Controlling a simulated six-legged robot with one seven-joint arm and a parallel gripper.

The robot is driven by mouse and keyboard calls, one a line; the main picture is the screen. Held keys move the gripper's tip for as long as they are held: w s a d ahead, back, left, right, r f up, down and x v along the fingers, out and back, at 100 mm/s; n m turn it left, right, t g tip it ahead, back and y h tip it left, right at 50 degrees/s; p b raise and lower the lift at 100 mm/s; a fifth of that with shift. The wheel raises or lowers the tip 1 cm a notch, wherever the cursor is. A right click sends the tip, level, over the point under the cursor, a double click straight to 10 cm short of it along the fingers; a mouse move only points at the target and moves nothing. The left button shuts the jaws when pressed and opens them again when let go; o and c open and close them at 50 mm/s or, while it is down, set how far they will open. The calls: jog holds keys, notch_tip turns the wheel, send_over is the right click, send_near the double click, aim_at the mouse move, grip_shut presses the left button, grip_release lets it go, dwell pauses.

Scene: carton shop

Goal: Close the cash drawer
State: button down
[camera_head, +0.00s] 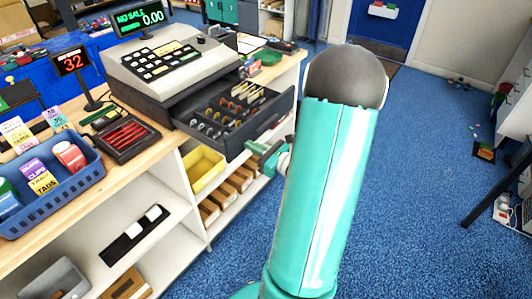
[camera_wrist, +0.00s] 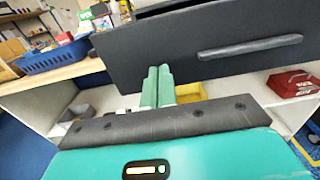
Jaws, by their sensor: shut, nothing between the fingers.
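The cash drawer (camera_head: 236,112) sticks out of the dark base of the cash register (camera_head: 163,62) on the wooden counter, and coins and notes show in its compartments. Its dark front panel fills the top of the wrist view (camera_wrist: 205,48), with a long handle (camera_wrist: 250,47) right of the middle. My gripper (camera_head: 258,152) is shut and empty, just below and in front of the drawer in the head view. Its two green fingers (camera_wrist: 158,85) are together in the wrist view, near the panel's lower edge, left of the handle. I cannot tell whether they touch the panel.
Shelves below hold a yellow bin (camera_head: 203,168) and brown boxes. A green bowl (camera_head: 267,57) is behind the drawer. Blue carpet (camera_head: 420,200) to the right is mostly clear.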

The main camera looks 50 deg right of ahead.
jog(key=shift+w, duration=0.35)
